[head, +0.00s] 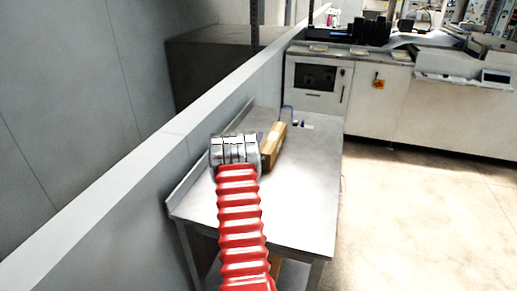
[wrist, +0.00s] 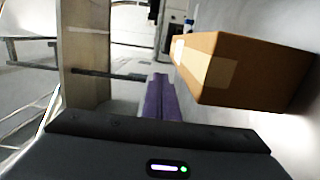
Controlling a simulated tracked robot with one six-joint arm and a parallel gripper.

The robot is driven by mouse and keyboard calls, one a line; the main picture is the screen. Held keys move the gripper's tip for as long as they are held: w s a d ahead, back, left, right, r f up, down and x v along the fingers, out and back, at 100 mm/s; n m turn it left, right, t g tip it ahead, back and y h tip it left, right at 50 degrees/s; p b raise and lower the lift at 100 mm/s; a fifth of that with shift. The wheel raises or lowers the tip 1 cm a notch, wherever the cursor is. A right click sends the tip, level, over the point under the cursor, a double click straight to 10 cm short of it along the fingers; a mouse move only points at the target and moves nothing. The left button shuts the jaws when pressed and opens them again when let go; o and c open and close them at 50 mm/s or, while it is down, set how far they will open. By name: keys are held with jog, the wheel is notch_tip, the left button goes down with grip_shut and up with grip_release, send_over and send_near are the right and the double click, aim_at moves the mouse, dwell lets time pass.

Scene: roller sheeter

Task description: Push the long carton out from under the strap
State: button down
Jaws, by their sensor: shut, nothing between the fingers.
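The long brown carton (head: 272,146) lies on the grey metal table (head: 300,215), just right of my wrist in the head view. In the wrist view the carton (wrist: 225,72) fills the right side, with a pale tape or label patch on its near end. My gripper (wrist: 158,84) shows there as two purple fingers side by side, shut and empty. They point along the carton's left side, with a visible gap between. In the head view my grey wrist hides the fingers. I cannot clearly make out the strap in either view.
A low wall (head: 150,150) runs along the table's left side. A dark bar (wrist: 105,74) crosses left of my fingers in the wrist view. A white machine (head: 390,95) stands beyond the table. The table's front right is clear, and open floor (head: 430,210) lies right.

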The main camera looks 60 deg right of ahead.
jog(key=f, duration=0.2)
jog(key=w+f, duration=0.1)
jog(key=f, duration=0.2)
jog(key=shift+d, duration=0.15)
jog(key=shift+s, duration=0.5)
jog(key=shift+s, duration=0.1)
jog(key=s+a, duration=0.1)
jog(key=s, duration=0.3)
jog(key=s+a, duration=0.1)
jog(key=s, duration=0.3)
jog(key=s+a, duration=0.1)
jog(key=s, duration=0.3)
jog(key=shift+s+a, duration=0.1)
jog(key=shift+a, duration=0.2)
dwell(0.4)
